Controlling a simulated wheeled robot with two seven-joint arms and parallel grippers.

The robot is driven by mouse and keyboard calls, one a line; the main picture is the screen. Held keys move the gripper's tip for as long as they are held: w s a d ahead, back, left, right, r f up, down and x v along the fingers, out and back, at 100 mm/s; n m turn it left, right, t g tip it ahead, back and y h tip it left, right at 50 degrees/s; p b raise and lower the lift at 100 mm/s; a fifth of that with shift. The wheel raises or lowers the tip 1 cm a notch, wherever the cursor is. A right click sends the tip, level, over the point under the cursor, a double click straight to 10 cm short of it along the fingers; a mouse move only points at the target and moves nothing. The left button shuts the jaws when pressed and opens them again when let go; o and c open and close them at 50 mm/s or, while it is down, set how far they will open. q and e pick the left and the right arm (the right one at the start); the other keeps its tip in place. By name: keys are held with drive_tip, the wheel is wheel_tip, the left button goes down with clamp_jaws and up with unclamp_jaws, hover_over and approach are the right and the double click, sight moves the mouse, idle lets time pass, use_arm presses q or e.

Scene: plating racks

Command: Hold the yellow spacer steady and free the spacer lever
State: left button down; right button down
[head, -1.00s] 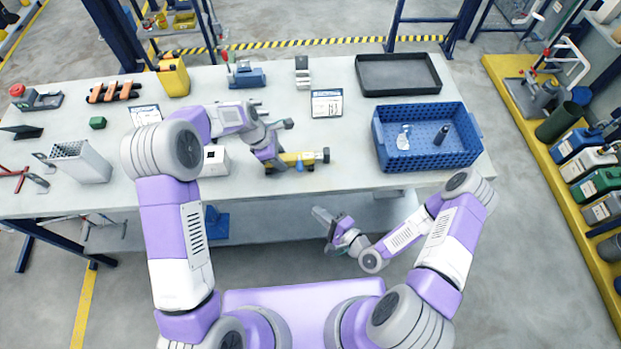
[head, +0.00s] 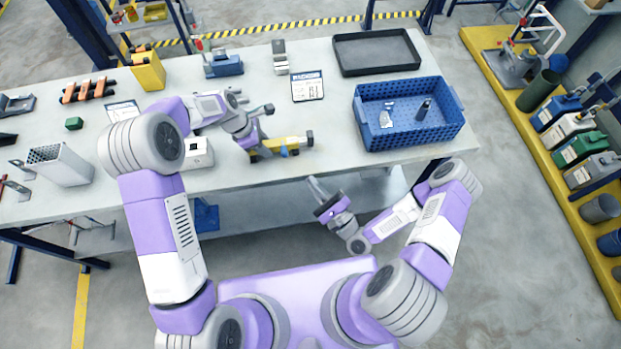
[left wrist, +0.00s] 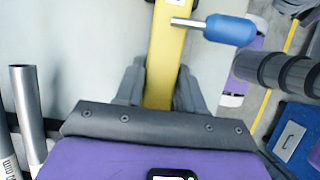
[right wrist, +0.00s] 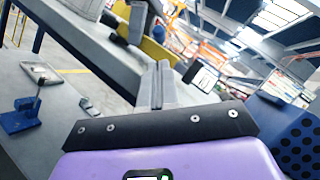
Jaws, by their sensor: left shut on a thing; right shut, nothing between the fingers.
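The yellow spacer (head: 293,143) is a bar lying along the table's front edge. In the left wrist view the yellow spacer (left wrist: 165,60) runs up between the fingers of my left gripper (left wrist: 160,90), which is shut on it. The spacer lever (left wrist: 230,29) has a blue grip on a short metal pin, sticking out sideways from the bar beyond the fingers. My right gripper (head: 313,182) is shut and empty, in front of and below the table edge, apart from the spacer. In the right wrist view its fingers (right wrist: 155,85) are together, with a yellow part behind them.
A blue crate (head: 408,147) with small items stands right of the spacer. A black tray (head: 340,55) lies behind it. A white box (head: 199,152) stands left of the spacer. The table edge and a lower shelf (head: 270,213) lie near my right gripper.

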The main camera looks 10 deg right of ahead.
approach(284, 148)
drive_tip(key=w+a, duration=0.1)
drive_tip(key=w, duration=0.1)
drive_tip(key=w+a, duration=0.1)
drive_tip(key=w, duration=0.1)
drive_tip(key=shift+a, duration=0.2)
drive_tip(key=shift+r, duration=0.1)
